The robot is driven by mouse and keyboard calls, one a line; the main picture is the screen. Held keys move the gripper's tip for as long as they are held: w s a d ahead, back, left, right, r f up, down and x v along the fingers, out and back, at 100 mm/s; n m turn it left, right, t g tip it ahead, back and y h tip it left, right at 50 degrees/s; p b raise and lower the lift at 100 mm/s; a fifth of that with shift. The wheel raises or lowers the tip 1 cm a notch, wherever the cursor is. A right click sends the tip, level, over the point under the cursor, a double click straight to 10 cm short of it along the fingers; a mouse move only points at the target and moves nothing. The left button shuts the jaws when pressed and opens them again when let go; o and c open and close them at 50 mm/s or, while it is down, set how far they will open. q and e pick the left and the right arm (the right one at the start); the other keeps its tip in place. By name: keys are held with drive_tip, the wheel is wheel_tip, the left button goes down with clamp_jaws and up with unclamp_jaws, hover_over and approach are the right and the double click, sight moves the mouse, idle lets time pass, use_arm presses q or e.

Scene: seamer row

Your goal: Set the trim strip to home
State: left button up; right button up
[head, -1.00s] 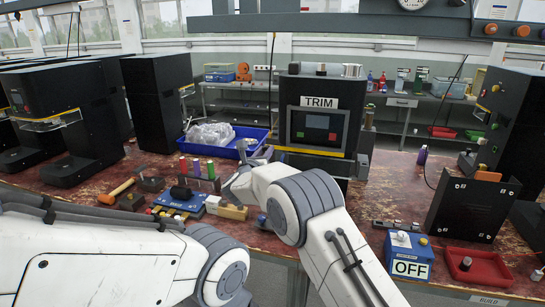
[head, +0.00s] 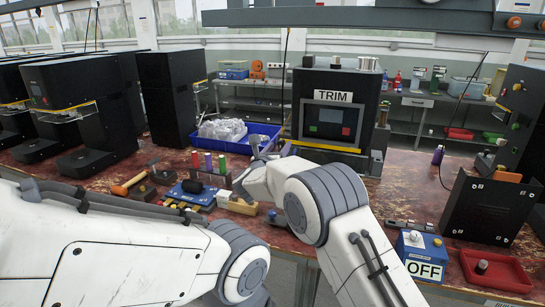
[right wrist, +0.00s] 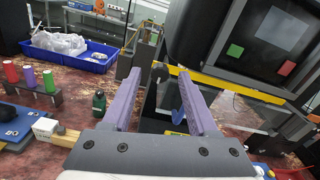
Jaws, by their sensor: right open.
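The black machine labelled TRIM (head: 333,92) stands at the back middle of the bench. Its screen (head: 331,121) shows a green and a red patch and appears large at upper right in the right wrist view (right wrist: 275,35). A yellow strip (right wrist: 235,87) runs below the screen; I cannot tell whether this is the trim strip. My right gripper (right wrist: 160,77) is open, with two purple fingers spread and nothing held between them. It is near the machine's lower left side. A small dark knob-like part (right wrist: 160,70) shows between the fingers. My left gripper is out of sight.
A blue tray (head: 268,130) with clear plastic lies left of the machine. Red, green and purple cylinders (head: 208,162) stand in a rack. A blue box marked OFF (head: 420,250) and a red tray (head: 495,272) are at front right.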

drive_tip(key=b+v, duration=0.3)
drive_tip(key=v, duration=0.5)
drive_tip(key=shift+s, duration=0.35)
drive_tip(key=shift+a, duration=0.1)
